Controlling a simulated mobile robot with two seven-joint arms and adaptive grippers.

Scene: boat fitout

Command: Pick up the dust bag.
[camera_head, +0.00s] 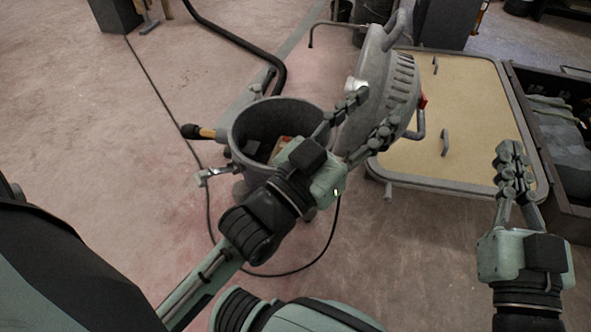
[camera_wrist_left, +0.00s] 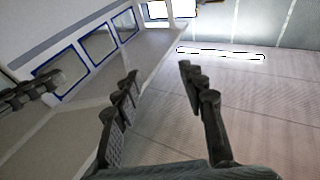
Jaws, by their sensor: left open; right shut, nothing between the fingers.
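The open grey vacuum canister (camera_head: 238,142) stands on the floor at the middle of the head view. A small pale and reddish item (camera_head: 280,148) shows inside it, partly hidden behind my left gripper; I cannot tell if it is the dust bag. The canister's grey lid (camera_head: 402,75) is tilted up on its right side. My left gripper (camera_head: 374,110) is open and empty, in front of the canister and lid, with its fingers pointing up and right. Its open fingers also show in the left wrist view (camera_wrist_left: 158,72). My right gripper (camera_head: 510,150) is shut and empty at the right.
A black hose (camera_head: 245,45) and a thin cable (camera_head: 265,274) lie on the floor around the canister. A tan-topped panel with handles (camera_head: 470,100) is to the right, beside a dark open crate (camera_head: 530,115). The floor at left is mostly clear.

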